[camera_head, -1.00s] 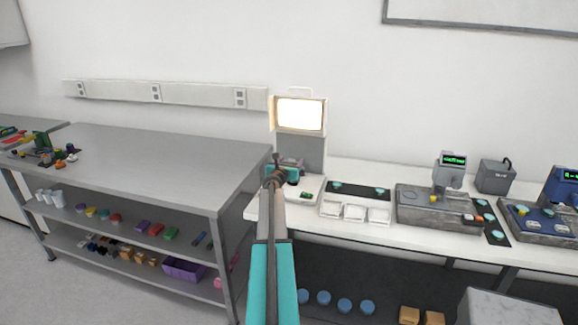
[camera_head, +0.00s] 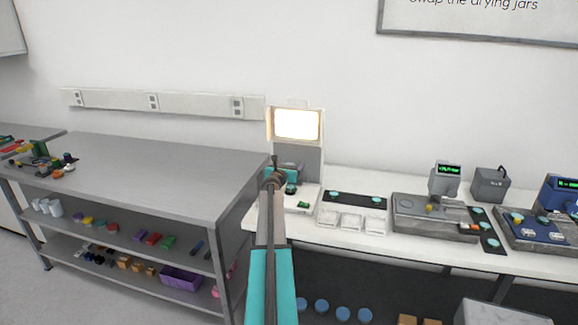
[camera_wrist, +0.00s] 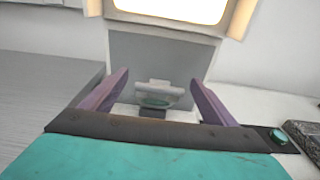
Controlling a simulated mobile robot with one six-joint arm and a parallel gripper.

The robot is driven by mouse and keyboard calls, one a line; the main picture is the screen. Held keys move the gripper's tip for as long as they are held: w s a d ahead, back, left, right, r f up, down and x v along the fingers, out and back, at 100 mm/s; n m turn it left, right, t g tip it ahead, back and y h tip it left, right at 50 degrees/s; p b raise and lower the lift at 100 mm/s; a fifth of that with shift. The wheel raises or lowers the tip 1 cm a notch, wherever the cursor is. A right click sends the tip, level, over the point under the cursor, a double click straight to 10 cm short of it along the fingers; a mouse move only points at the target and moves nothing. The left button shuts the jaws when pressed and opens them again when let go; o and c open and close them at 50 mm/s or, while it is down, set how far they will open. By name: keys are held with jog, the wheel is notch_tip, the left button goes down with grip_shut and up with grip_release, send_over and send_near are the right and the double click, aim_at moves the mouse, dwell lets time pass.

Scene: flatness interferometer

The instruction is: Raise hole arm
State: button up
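The interferometer is a grey upright stand (camera_head: 312,160) with a bright lamp box (camera_head: 297,124) on top and a pale base at the left end of the white bench. In the wrist view, the glowing panel (camera_wrist: 178,8) is above. A small grey arm-like part (camera_wrist: 160,88) with a teal disc below its edge sits low on the stand's front; I take it for the hole arm, though its hole is not clear. My gripper (camera_wrist: 160,90) has its two purple fingers spread wide, one to each side of this part, with visible gaps. In the head view, my arm hides part of the base.
White trays (camera_head: 350,222) and a dark strip with teal discs (camera_head: 352,198) lie to the right. Beyond is a grey instrument (camera_head: 435,215) with a green display. A grey metal workbench (camera_head: 150,170) with loaded shelves stands close on the left.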

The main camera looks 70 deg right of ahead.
jog(key=shift+a, duration=0.15)
jog(key=shift+s+a+b, duration=0.25)
jog(key=shift+a+b, duration=0.1)
jog(key=shift+a, duration=0.7)
jog(key=s+a+r+b, duration=0.1)
jog(key=a+b, duration=0.1)
jog(key=a, duration=0.9)
jog(key=shift+s+a+r+b, duration=0.15)
jog(key=shift+s+r+b, duration=0.05)
jog(key=shift+r+b, duration=0.1)
